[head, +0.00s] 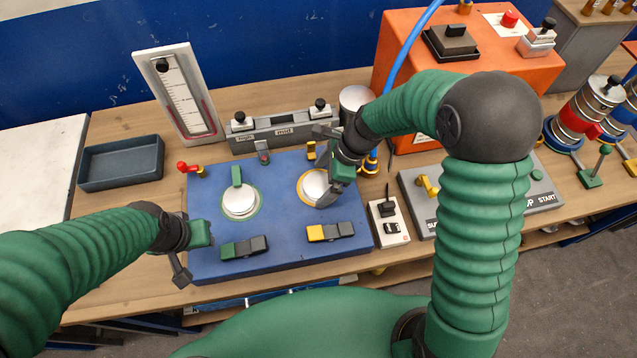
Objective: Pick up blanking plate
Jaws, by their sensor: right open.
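A blue panel (278,258) lies on the wooden bench with two round ports. The left port holds a pale round plate (240,204) with a green upright handle, inside a green ring. The right port has a pale silver disc (314,184) inside an orange-yellow ring. I cannot tell for certain which disc is the blanking plate. My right gripper (332,174) is open over the right edge of the right disc and partly hides it; I cannot tell whether they touch. My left gripper (190,256) looks open and empty at the panel's left edge.
A dark empty tray (121,163) lies left of the panel. A grey rack (283,129) and a tilted gauge board (178,92) stand behind. An orange box (408,40), a switch box (388,222) and a grey control panel (545,190) stand to the right.

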